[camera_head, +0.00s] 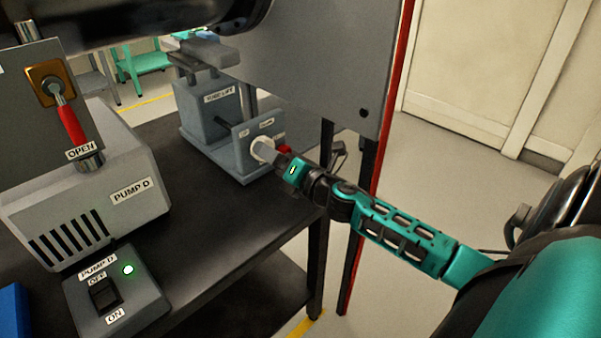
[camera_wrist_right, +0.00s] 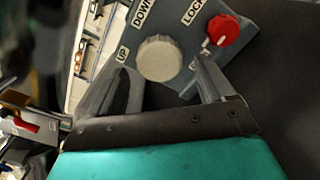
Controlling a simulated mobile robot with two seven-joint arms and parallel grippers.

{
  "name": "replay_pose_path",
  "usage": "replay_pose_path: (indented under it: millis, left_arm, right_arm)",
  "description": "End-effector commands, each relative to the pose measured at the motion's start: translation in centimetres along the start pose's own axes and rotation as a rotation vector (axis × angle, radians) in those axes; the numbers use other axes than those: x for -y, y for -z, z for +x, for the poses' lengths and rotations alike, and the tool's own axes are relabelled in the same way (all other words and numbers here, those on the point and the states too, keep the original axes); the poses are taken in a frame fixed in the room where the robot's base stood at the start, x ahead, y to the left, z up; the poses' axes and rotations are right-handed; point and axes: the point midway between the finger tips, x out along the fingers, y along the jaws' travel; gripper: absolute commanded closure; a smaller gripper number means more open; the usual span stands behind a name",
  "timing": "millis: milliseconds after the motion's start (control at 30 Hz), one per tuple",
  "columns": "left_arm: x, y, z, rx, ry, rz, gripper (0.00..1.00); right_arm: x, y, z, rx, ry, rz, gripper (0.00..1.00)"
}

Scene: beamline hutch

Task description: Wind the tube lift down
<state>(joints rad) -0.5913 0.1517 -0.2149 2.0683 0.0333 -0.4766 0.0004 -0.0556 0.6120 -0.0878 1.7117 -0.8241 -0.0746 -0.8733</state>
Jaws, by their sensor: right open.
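The tube lift (camera_head: 206,108) is a grey box unit on the black table, with a labelled front block (camera_head: 239,157). A pale round knob (camera_head: 262,149) sits on that block. In the right wrist view the knob (camera_wrist_right: 160,58) has UP and DOWN labels beside it, and a red lock knob (camera_wrist_right: 222,30) is to its right. My right gripper (camera_head: 279,157) is at the block, its open fingers (camera_wrist_right: 165,85) on either side below the pale knob, with a visible gap between them. The red knob (camera_head: 285,149) is partly hidden in the head view. My left gripper does not show.
A PUMP D unit (camera_head: 130,190) with a red-handled OPEN valve (camera_head: 72,124) stands left on the table. A PUMP D switch box (camera_head: 140,294) with a lit green lamp is in front. Bare tabletop (camera_head: 205,225) lies between.

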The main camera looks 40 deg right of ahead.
Motion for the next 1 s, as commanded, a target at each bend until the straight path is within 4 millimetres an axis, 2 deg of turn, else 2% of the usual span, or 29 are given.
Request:
replay_pose_path:
  millis: [300,500,700,1000]
  left_arm:
    - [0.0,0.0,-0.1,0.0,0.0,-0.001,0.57]
    - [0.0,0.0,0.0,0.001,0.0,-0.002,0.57]
    - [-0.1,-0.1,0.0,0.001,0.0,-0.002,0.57]
    - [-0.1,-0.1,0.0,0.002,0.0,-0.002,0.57]
  right_arm:
    - [0.1,0.2,-5.6,-0.003,0.003,0.002,0.18]
    - [0.1,0.1,-8.3,-0.001,0.002,0.003,0.18]
    - [0.0,0.1,-9.8,-0.001,0.0,0.001,0.18]
    - [0.0,0.1,-10.0,-0.001,0.0,0.0,0.18]
